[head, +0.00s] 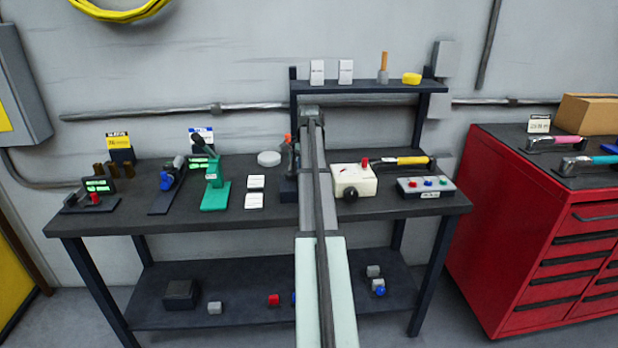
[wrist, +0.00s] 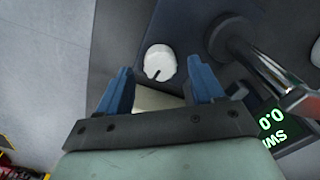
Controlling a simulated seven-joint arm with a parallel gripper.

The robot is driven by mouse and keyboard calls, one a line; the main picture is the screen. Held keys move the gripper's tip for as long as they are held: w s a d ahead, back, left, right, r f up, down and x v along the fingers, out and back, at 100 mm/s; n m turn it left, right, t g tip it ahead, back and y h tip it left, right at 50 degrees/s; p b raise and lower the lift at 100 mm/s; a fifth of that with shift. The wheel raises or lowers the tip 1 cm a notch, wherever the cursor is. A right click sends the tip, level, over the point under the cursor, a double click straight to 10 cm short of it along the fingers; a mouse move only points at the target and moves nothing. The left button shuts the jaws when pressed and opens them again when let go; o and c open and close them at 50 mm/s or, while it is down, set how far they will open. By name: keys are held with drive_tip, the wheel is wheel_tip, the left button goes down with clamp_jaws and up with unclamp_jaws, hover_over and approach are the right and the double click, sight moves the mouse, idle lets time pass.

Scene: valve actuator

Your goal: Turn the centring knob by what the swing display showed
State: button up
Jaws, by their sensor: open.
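A white round knob (wrist: 160,63) with a dark pointer line shows in the wrist view, on a dark panel. The pointer line runs toward the lower edge of the knob. My gripper (wrist: 160,68) is open, with one blue finger on each side of the knob in this view. I see gaps at both sides; how high the fingers are above it I cannot tell. A green display (wrist: 271,128) at the right reads 0.0 and "SWI", with the rest cut off. In the head view my arm hides the knob and the display.
A metal rod with a red end (wrist: 302,101) stands right of my gripper. On the bench (head: 400,205) a cream box with a black knob (head: 352,181) and a button box (head: 426,188) stand right of my arm. A green fixture (head: 215,185) stands left. A shelf (head: 370,87) rises behind.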

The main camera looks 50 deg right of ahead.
wheel_tip(320, 180, up, 12)
drive_tip(key=shift+f, duration=0.15)
idle(0.7)
drive_tip(key=s+a+f+g+y, duration=0.1)
drive_tip(key=s+a+f, duration=0.55)
drive_tip(key=f, duration=0.35)
drive_tip(key=s+a+f+n+g, duration=0.1)
drive_tip(key=s+a+f+g, duration=0.1)
drive_tip(key=s+a+f, duration=0.5)
drive_tip(key=s+a+f+g+y, duration=0.1)
drive_tip(key=s+a+f, duration=0.3)
drive_tip(key=s+f, duration=0.65)
drive_tip(key=w+a+f+n+g, duration=0.3)
drive_tip(key=a+f+n, duration=0.8)
drive_tip(key=a+f, duration=1.5)
drive_tip(key=s+a+f+n+h, duration=0.1)
drive_tip(key=s+a+f+n, duration=0.3)
drive_tip(key=s+a+f, duration=0.2)
drive_tip(key=s+a+f+n+h, duration=0.1)
drive_tip(key=s+a+f+n, duration=0.3)
drive_tip(key=a, duration=0.6)
drive_tip(key=x, duration=0.4)
drive_tip(key=shift+a+f, duration=0.25)
drive_tip(key=shift+a, duration=0.1)
